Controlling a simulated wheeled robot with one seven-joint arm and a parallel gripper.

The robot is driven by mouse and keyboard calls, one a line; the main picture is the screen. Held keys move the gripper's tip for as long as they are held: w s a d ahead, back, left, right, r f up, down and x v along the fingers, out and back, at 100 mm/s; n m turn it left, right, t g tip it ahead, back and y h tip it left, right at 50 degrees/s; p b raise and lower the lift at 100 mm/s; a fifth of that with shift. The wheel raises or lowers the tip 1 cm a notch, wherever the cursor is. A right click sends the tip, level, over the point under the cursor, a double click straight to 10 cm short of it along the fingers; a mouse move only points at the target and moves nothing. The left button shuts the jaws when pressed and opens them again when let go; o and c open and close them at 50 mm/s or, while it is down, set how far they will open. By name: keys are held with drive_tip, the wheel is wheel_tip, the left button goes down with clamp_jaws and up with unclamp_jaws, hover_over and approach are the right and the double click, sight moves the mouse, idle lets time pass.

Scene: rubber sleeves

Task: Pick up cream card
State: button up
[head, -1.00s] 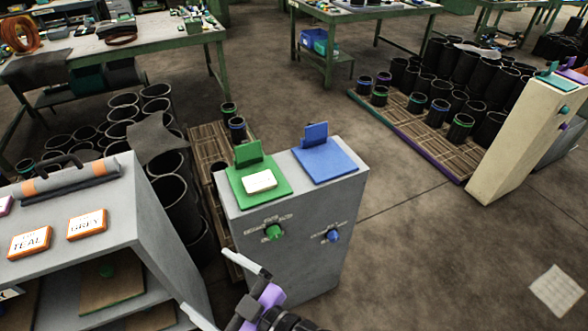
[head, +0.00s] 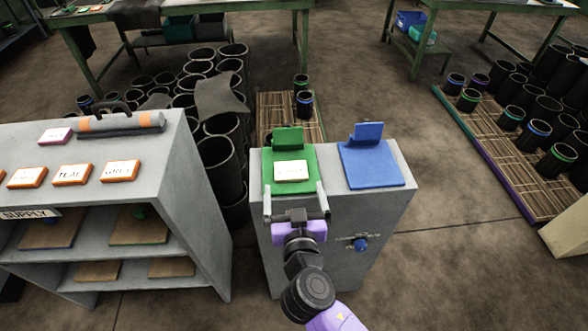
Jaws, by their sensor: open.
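The cream card (head: 291,171) lies flat on the green plate (head: 278,190), which has an upright green back piece, on top of a grey pedestal (head: 393,223). My gripper (head: 295,192) is open, its two fingers pointing away from me toward the green plate. In the picture the fingertips lie to either side of the card's near edge. I cannot tell how high they are above the plate. Nothing shows between the fingers except the plate and card behind them. The writing on the card is too small to read.
A blue plate (head: 372,172) with an upright back piece sits right of the green one. A blue knob (head: 360,244) is on the pedestal's front. A grey supply shelf (head: 182,190) with orange-edged cards stands left. Black sleeves stand behind.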

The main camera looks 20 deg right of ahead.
sight(291, 172)
drive_tip(key=x, duration=0.2)
drive_tip(key=p+x, duration=0.1)
drive_tip(key=x, duration=0.1)
drive_tip(key=p+x, duration=0.1)
drive_tip(key=x, duration=0.1)
drive_tip(key=shift+r, duration=0.25)
drive_tip(key=shift+w+d+f, duration=0.1)
drive_tip(key=shift+w+f, duration=0.1)
drive_tip(key=shift+w, duration=0.3)
drive_tip(key=c, duration=1.4)
drive_tip(key=shift+r, duration=0.15)
